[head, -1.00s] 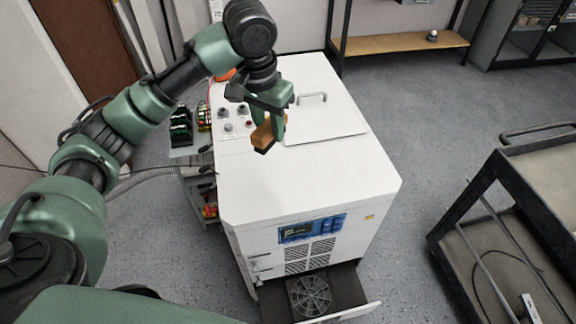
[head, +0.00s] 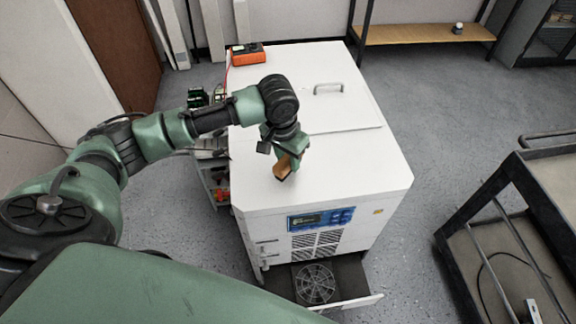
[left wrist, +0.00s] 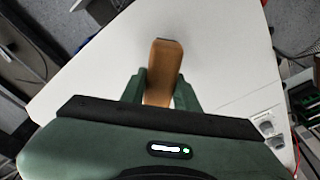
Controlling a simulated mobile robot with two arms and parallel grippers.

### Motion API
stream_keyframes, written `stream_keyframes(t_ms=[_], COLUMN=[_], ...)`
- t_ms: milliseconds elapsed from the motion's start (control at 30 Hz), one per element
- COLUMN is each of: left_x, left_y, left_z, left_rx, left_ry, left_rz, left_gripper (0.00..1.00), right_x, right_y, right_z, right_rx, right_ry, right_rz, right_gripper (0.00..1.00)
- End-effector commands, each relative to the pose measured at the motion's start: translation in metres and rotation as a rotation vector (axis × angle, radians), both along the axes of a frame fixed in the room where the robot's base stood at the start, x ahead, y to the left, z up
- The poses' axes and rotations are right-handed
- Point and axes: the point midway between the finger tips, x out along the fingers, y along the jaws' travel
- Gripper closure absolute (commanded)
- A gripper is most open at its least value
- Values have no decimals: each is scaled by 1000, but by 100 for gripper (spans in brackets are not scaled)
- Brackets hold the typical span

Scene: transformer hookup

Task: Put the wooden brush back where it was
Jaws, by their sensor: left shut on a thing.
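The wooden brush (head: 284,166) is a brown wooden block with a dark lower edge. My left gripper (head: 290,155) is shut on it, over the front left part of the white cabinet's top (head: 340,180). In the left wrist view the brush (left wrist: 162,70) stands out between the two green fingers (left wrist: 161,92), with the white top behind it. I cannot tell whether the brush touches the top. My right gripper is not in view.
An orange meter (head: 248,54) sits at the cabinet's back left corner. A lid with a handle (head: 328,88) is on the top. A drawer with a fan grille (head: 315,283) is open at the front. A dark cart (head: 545,200) stands at the right.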

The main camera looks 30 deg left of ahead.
Motion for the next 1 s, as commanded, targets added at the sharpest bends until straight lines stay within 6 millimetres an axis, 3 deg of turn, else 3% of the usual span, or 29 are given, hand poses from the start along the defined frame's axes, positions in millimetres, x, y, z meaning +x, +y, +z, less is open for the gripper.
stream_keyframes(t_ms=[200, 600, 633, 700, 1000], left_x=[-1, 0, 0, 0, 0], left_y=[0, 0, 0, 0, 0], left_z=[-31, -37, -37, -37, -36], left_rx=[1, 1, 1, 1, 1], left_ry=[3, 1, 1, 1, 1], left_rz=[0, 0, -1, -1, -1], left_gripper=[100, 100, 64, 48, 48], right_x=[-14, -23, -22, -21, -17], right_y=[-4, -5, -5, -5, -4], right_z=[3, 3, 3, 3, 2], right_rx=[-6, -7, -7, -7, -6], right_ry=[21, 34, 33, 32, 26], right_rz=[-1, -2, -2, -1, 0], right_gripper=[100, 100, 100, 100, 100])
